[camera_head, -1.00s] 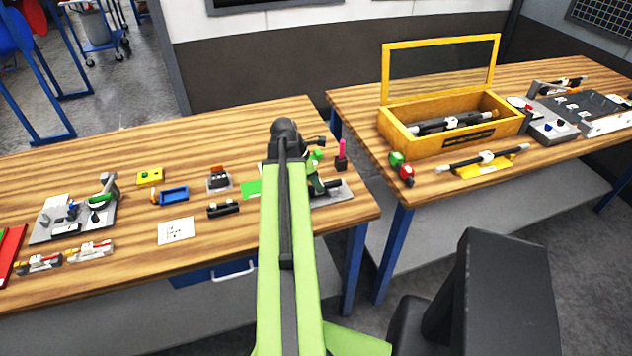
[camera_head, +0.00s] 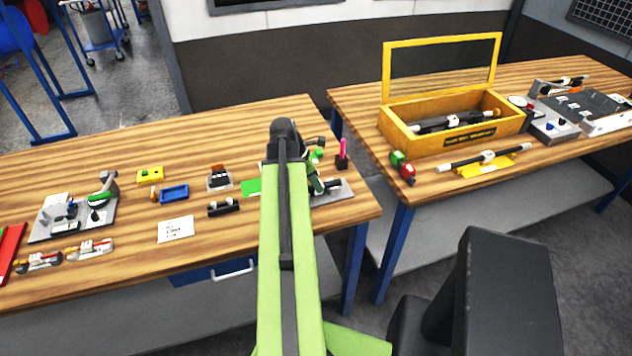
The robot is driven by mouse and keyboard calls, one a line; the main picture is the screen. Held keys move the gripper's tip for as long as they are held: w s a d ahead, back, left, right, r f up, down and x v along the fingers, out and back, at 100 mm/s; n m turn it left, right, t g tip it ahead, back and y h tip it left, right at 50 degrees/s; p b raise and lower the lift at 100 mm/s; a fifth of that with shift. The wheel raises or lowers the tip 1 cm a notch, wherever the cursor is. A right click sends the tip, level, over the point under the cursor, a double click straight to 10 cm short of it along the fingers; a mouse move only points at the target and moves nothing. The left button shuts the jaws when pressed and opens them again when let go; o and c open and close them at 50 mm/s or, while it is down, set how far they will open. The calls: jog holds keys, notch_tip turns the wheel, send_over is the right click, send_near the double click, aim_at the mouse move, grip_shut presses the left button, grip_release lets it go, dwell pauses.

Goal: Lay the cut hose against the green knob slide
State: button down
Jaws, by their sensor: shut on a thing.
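My green and black arm reaches up the middle of the view, over the right end of the left bench. My gripper (camera_head: 316,178) is mostly hidden behind the arm. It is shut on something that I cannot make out. A green knob (camera_head: 317,155) shows just right of the arm's end. A grey plate (camera_head: 346,192) lies below it, with a short black cylindrical piece (camera_head: 331,186) at it. The arm covers the plate's left part. I cannot tell whether the black piece is the cut hose, or whether it touches the slide.
A pink upright piece (camera_head: 343,148) stands right of the knob. A green card (camera_head: 251,188), a black block (camera_head: 223,208), a blue tray (camera_head: 174,193) and a white card (camera_head: 176,229) lie to the left. A yellow box (camera_head: 397,134) stands on the right bench, across a gap.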

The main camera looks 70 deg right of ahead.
jog(key=shift+w+a, duration=0.1)
jog(key=c, duration=1)
grip_release()
jog(key=shift+o, duration=0.2)
jog(key=shift+r, duration=0.15)
notch_tip(320, 180, up, 7)
jog(key=p, duration=0.7)
